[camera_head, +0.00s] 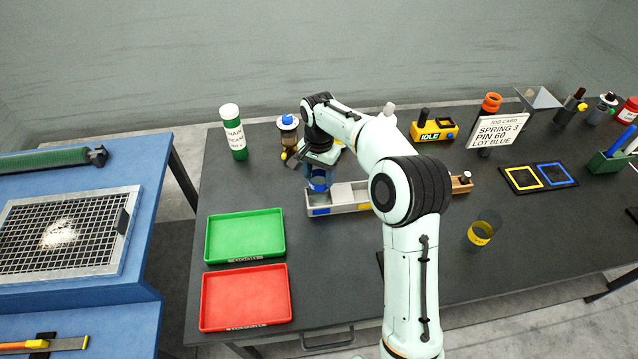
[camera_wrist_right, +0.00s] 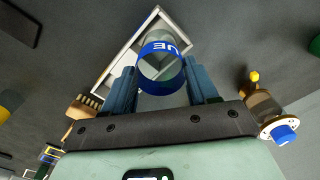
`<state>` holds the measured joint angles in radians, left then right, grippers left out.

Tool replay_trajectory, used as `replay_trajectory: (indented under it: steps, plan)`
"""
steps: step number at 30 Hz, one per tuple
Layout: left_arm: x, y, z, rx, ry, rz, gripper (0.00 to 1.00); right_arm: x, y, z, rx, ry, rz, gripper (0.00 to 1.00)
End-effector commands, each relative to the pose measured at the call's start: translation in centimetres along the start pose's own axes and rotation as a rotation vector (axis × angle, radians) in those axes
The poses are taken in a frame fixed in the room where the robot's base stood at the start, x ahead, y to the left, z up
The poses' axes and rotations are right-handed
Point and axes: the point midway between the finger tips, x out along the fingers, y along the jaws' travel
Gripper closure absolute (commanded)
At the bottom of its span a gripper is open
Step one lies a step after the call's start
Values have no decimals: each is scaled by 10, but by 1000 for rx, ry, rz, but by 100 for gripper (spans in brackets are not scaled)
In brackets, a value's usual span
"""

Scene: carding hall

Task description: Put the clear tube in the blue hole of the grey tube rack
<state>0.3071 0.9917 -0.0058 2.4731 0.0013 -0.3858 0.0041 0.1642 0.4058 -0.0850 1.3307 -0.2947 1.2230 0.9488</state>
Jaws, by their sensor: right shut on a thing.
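The clear tube with a blue band (camera_head: 318,184) is between the fingers of my right gripper (camera_head: 319,172), which is shut on it. In the right wrist view the tube (camera_wrist_right: 160,67) shows its blue lettered band between the two fingers (camera_wrist_right: 160,90). The grey tube rack (camera_head: 345,192) lies below, with a blue mark at its left end and a yellow mark further right. The tube is over the rack's left end; whether its bottom is inside the hole is unclear. My forearm hides the rack's right part. The rack's pale edge (camera_wrist_right: 118,55) shows behind the tube.
A green tray (camera_head: 245,236) and a red tray (camera_head: 245,298) lie front left. A white-capped green bottle (camera_head: 234,135) and a blue-topped jar (camera_head: 288,130) stand behind. A yellow-banded clear tube (camera_head: 482,232) stands right on bare table. A job card (camera_head: 497,131) stands further back.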

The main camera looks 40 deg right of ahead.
Motion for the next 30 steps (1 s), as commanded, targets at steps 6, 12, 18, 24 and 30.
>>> replay_trajectory:
  steps: [6,12,18,24,30]
  plan:
    - [7,-4,5,-2,-6,-2,10,36,1,1,-1,-2,3,73]
    - [6,-4,4,-2,-6,-2,10,37,0,1,-1,-1,1,73]
    - [7,-4,5,-2,-7,-2,10,40,1,1,-1,-1,2,73]
    - [8,-5,5,-3,-7,-3,10,41,1,1,-1,-1,2,16]
    - [8,-4,5,-3,-7,-2,10,41,0,1,-1,-1,2,16]
